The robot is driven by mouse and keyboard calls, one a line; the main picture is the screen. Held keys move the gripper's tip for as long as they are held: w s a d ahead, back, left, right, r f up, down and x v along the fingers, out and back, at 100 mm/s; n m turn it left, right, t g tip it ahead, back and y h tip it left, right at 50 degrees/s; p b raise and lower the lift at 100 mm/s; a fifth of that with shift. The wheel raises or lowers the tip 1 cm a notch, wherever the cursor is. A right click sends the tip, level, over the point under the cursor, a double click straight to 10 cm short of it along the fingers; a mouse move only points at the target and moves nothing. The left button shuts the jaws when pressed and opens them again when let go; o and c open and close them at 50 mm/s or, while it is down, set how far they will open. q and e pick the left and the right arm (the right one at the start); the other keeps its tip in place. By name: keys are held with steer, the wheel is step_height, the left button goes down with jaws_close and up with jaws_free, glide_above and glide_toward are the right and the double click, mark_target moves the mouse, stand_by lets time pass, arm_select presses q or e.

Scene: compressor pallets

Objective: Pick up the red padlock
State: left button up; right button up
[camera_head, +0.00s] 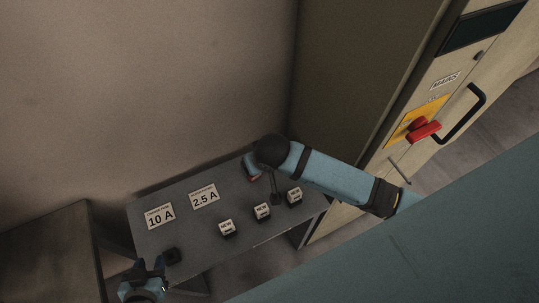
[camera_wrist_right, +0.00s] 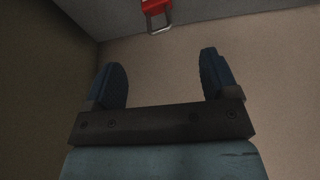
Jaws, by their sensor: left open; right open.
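The red padlock (camera_wrist_right: 154,7) shows at the top edge of the right wrist view, its metal shackle pointing toward my right gripper (camera_wrist_right: 163,76). Its upper part is cut off by the frame. That gripper is open and empty, with a gap between its blue fingers and the padlock. In the head view, a small bit of red (camera_head: 254,179) shows on the grey table (camera_head: 190,238) just below my right gripper (camera_head: 251,166), mostly hidden by it. My left gripper (camera_head: 148,270) is open at the table's front left corner.
Signs reading 10 A (camera_head: 159,216) and 2.5 A (camera_head: 204,196) lie on the table, with several small labelled blocks, one nearest the middle (camera_head: 227,228). A cabinet with a red switch handle (camera_head: 424,132) stands at right. A wall rises behind the table.

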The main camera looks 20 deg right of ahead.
steer(key=x, duration=0.4)
steer(key=p+x, duration=0.1)
steer(key=x, duration=0.8)
steer(key=shift+s+d+f+p, duration=0.15)
steer(key=shift+s+f+p, duration=0.05)
steer(key=shift+f+p, duration=0.2)
steer(key=shift+r, duration=0.1)
steer(key=c, duration=1.1)
